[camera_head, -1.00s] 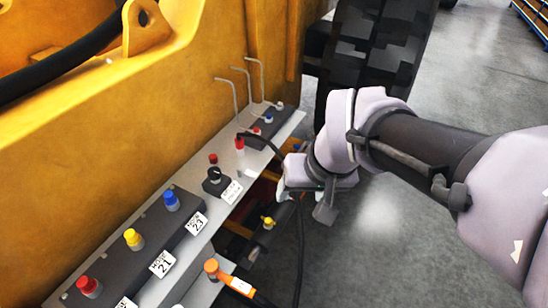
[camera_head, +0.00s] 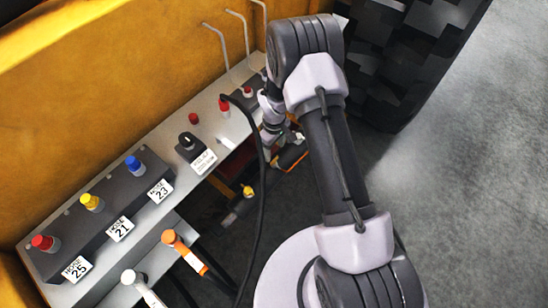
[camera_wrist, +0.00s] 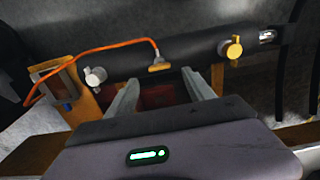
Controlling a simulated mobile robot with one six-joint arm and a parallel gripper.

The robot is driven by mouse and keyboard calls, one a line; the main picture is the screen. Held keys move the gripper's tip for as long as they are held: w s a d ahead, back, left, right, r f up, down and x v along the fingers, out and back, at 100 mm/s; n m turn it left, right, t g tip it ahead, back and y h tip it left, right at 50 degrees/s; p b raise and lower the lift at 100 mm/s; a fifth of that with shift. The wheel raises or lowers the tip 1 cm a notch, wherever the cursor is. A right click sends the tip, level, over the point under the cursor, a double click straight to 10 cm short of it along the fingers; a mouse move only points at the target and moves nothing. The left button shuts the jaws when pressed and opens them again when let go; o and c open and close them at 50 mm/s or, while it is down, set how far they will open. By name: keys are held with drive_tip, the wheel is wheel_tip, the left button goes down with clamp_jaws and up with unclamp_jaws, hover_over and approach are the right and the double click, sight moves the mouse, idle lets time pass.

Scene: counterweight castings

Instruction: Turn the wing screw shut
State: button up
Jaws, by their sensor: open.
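A dark cylinder (camera_wrist: 190,60) crosses the wrist view below the valve shelf. A yellow winged knob (camera_wrist: 234,47) stands near its right end and a pale winged knob (camera_wrist: 95,76) near its left end. A small orange-yellow piece (camera_wrist: 158,66) on an orange cord lies against the cylinder between them. I cannot tell for sure which is the wing screw. In the head view the yellow knob (camera_head: 248,191) shows on the cylinder. My gripper (camera_wrist: 162,85) is open and empty, its fingers pointing at the cylinder, between the two knobs. My arm hides part of this area in the head view.
A grey shelf (camera_head: 222,150) holds red, yellow and blue capped fittings with hose labels. A black hose (camera_head: 262,190) hangs before the cylinder. A big tyre (camera_head: 425,60) stands at right. An orange handle (camera_head: 185,252) sits at the front. Open floor (camera_head: 470,200) lies right.

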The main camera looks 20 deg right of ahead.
sight(275, 159)
wheel_tip(275, 159, down, 6)
drive_tip(key=shift+f+b, duration=0.15)
drive_tip(key=shift+b, duration=0.5)
drive_tip(key=shift+c, duration=0.4)
clamp_jaws()
